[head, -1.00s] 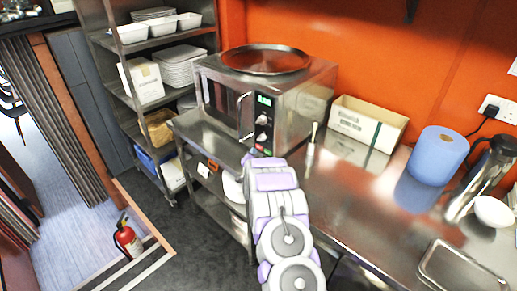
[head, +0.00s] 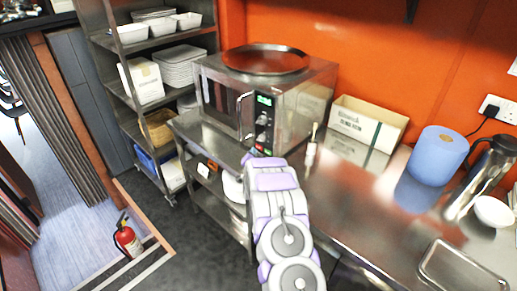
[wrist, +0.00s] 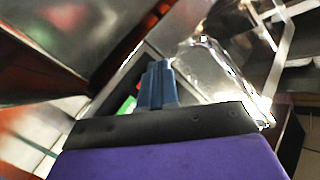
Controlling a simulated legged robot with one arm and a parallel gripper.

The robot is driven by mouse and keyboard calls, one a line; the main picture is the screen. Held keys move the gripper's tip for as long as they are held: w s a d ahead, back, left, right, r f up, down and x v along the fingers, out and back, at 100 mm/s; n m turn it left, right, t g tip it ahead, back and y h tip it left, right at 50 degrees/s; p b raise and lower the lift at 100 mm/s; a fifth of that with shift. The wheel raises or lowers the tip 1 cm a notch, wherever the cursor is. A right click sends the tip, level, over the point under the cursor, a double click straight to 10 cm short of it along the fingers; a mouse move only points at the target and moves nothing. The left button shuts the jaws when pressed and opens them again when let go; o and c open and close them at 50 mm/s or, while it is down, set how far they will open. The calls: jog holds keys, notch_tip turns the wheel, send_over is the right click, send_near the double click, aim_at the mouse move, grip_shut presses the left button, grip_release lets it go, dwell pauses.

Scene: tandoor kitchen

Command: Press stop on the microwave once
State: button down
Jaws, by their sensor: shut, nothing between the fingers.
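The steel microwave (head: 222,92) stands on the counter in the head view, with its door to the left and a dark control panel (head: 264,122) to the right. The panel has a lit green display, knobs and small coloured buttons (head: 260,148) near its bottom. My arm reaches up to just in front of the panel's lower end, and the fingers are hidden there. In the wrist view my gripper (wrist: 158,66) is shut and empty, its blue-grey fingers pointing at the panel. A green patch (wrist: 127,108) shows just left of the fingers. Contact cannot be told.
A round metal tray (head: 266,59) lies on the microwave. A cardboard box (head: 366,125), a blue paper roll (head: 437,155) and a steel jug (head: 482,175) stand to the right on the counter (head: 365,215). A shelf rack (head: 112,75) stands to the left.

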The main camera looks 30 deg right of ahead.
jog(key=shift+w+d+r, duration=0.1)
jog(key=shift+d, duration=0.2)
jog(key=shift+w+d, duration=0.15)
jog(key=shift+d, duration=0.25)
dwell(0.6)
dwell(0.4)
jog(key=shift+s+a, duration=0.3)
jog(key=shift+a, duration=0.5)
jog(key=shift+a, duration=0.1)
jog(key=shift+s+a, duration=0.3)
jog(key=shift+a, duration=0.45)
jog(key=shift+s+a, duration=0.25)
jog(key=shift+a, duration=0.5)
jog(key=shift+s+a, duration=0.3)
jog(key=shift+a, duration=0.45)
